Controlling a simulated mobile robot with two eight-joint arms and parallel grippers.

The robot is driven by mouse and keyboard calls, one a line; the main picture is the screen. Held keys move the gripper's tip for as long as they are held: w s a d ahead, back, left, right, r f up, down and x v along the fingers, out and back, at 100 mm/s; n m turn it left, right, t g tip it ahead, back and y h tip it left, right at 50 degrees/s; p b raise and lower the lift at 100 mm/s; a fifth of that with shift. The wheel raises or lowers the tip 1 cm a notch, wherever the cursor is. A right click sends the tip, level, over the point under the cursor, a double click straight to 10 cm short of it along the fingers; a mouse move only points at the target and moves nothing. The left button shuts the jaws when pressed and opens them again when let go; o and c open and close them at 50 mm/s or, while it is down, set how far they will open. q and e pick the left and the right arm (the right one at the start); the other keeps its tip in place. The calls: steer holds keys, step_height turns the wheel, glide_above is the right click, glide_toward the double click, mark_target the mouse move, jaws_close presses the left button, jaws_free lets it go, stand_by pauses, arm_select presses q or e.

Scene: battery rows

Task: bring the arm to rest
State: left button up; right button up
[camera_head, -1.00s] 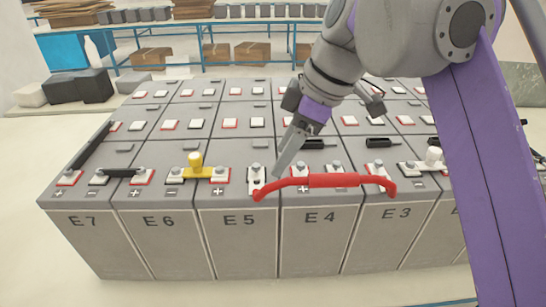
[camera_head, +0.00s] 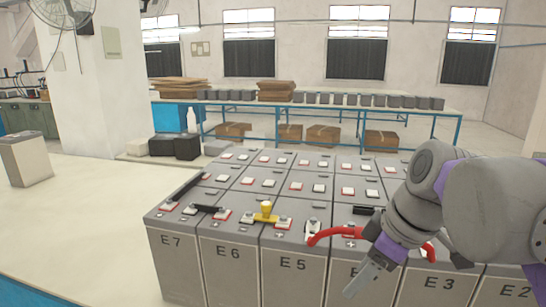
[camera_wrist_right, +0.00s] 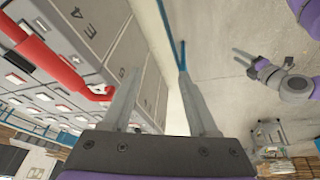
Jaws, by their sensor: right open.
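My right gripper (camera_head: 362,277) is in front of the battery block (camera_head: 232,265), near the E4 cell, with its fingers pointing down and left. In the right wrist view its two fingers (camera_wrist_right: 160,95) are spread with nothing between them. A red curved connector (camera_head: 335,232) lies on the battery tops behind the arm, which hides its middle. The connector also shows at the left of the right wrist view (camera_wrist_right: 50,62), apart from the fingers. My left gripper (camera_wrist_right: 243,58) shows small at the upper right of the right wrist view, its fingers apart and empty.
A yellow-topped piece (camera_head: 266,212) and black bars (camera_head: 190,186) sit on the batteries. A blue-framed bench (camera_head: 284,104) with grey blocks and cardboard boxes (camera_head: 323,135) stands behind. The floor left of the batteries is clear, with a grey bin (camera_head: 25,160) farther left.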

arm_select(q)
steer(key=shift+w+r+p, duration=0.55)
steer(key=shift+w+r, duration=0.05)
steer(key=shift+r, duration=0.1)
arm_select(e)
steer(key=s+d+f+m+h, duration=0.1)
steer(key=s+f+m, duration=0.2)
steer(key=f, duration=0.7)
steer(key=s+d+f+m+t+h, duration=0.1)
steer(key=s+f+m, duration=0.3)
steer(key=f, duration=0.7)
steer(key=s+d+f+m+t+h, duration=0.1)
steer(key=s+f+m, duration=0.2)
steer(key=f, duration=0.8)
steer(key=shift+s+f+m, duration=0.25)
steer(key=shift+s+m, duration=0.15)
steer(key=shift+s, duration=0.4)
